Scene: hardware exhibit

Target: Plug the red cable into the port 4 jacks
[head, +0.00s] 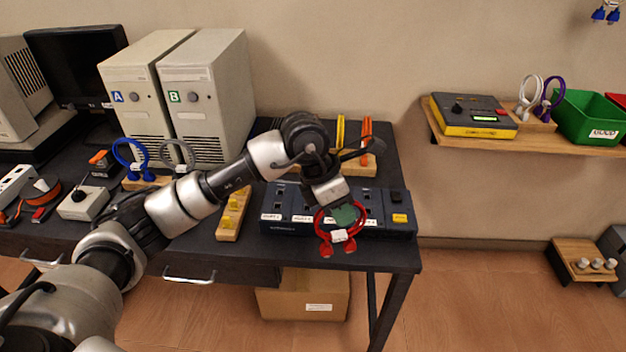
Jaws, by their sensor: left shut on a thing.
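The red cable (338,235) is a loop with two red plugs hanging low and a white tag on it. My left gripper (342,212) is shut on the red cable and holds it over the front edge of the port box. The port box (285,220) is a dark blue unit with white port labels along its front, standing at the table's right end. The arm and cable hide part of its top, and I cannot tell the port 4 jacks apart. The plugs hang in front of the box, apart from any jack I can see. My right gripper is not in view.
Computer towers A (135,75) and B (205,95) stand at the back. A blue cable (131,153) and a grey cable (178,152) stand on holders behind my arm. A yellow-topped wooden block (232,215) is left of the box. A cardboard box (300,295) sits under the table.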

